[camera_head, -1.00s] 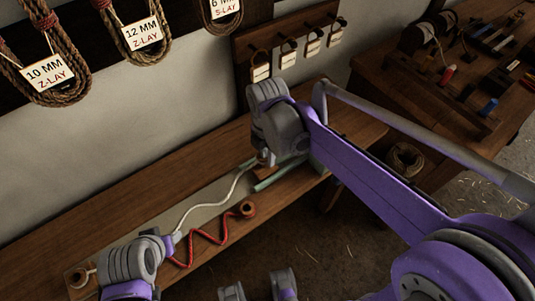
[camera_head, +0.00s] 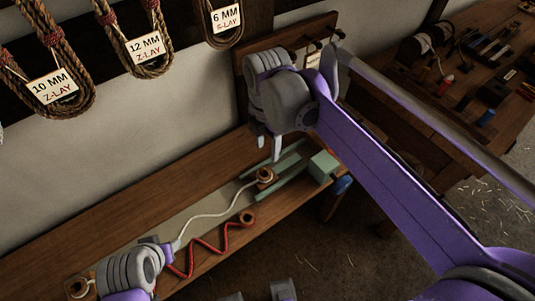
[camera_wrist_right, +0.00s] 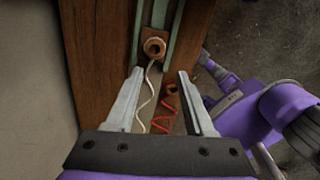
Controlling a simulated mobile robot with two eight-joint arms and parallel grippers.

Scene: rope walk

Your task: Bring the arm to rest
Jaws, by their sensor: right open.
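My right gripper (camera_head: 268,150) is open and empty above the bench, with its fingers pointing down. In the right wrist view its two fingers (camera_wrist_right: 160,74) stand apart with nothing between them. Beyond the tips is a wooden bobbin-like piece (camera_head: 265,175) between green rails (camera_head: 288,163), and it also shows in the wrist view (camera_wrist_right: 154,47). A white cord (camera_head: 207,216) runs from it toward my left gripper (camera_head: 167,252). The left gripper is low at the left, by the cord's end; its jaws are too hidden to read.
A red zigzag cord (camera_head: 207,245) ends at a second wooden piece (camera_head: 247,217) on the bench (camera_head: 100,232). Labelled rope coils (camera_head: 60,85) hang on the wall. A peg board (camera_head: 243,48) is close behind my right gripper. A tool table (camera_head: 480,75) stands at the right.

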